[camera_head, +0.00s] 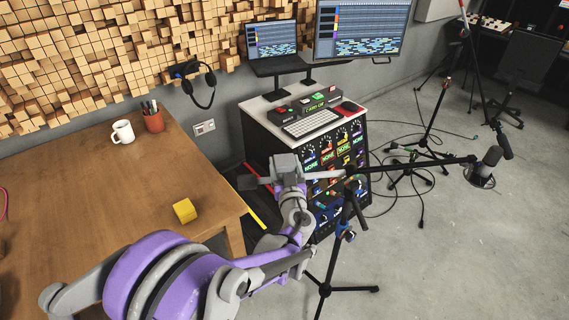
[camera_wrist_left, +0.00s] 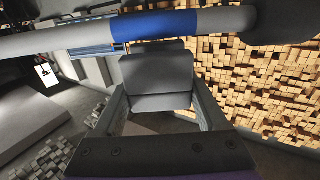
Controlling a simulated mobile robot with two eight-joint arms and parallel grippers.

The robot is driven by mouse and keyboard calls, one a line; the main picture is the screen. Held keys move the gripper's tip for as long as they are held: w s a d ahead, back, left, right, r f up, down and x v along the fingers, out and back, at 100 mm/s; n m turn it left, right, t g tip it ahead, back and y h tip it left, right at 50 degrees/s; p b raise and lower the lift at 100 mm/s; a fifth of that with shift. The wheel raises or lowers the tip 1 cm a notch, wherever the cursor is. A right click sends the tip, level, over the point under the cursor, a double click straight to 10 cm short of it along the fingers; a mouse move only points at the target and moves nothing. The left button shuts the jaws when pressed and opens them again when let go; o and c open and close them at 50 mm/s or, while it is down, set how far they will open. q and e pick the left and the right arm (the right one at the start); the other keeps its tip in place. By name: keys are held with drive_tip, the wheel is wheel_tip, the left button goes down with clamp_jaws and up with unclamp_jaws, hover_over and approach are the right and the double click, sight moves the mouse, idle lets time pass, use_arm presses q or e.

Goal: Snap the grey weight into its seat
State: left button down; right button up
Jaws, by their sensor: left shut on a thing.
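My left gripper (camera_head: 270,182) is over the gap between the wooden table and the cabinet, at the left end of the microphone boom (camera_head: 405,164). In the left wrist view, its fingers (camera_wrist_left: 160,108) are shut on a blocky grey piece that looks like the grey weight (camera_wrist_left: 155,80). A grey bar with a blue band (camera_wrist_left: 155,26) crosses in front of the top of this piece. I cannot tell whether they touch. In the head view, a grey block (camera_head: 286,163) shows at the gripper. The seat cannot be made out clearly. My right gripper is not in view.
The microphone stand (camera_head: 333,262) rises close to my left arm, its microphone (camera_head: 487,162) at the right. A cabinet (camera_head: 322,165) with keyboard and screens stands behind. The wooden table (camera_head: 110,190) holds a yellow block (camera_head: 185,210), a mug (camera_head: 123,132) and a pen cup (camera_head: 153,119).

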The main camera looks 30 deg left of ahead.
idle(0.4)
use_arm(q)
drive_tip(key=shift+f+b, duration=1.15)
drive_tip(key=shift+f, duration=0.8)
unclamp_jaws()
drive_tip(key=shift+s, duration=0.1)
drive_tip(key=v, duration=1)
drive_tip(key=shift+s+d, duration=0.25)
drive_tip(key=shift+s, duration=0.05)
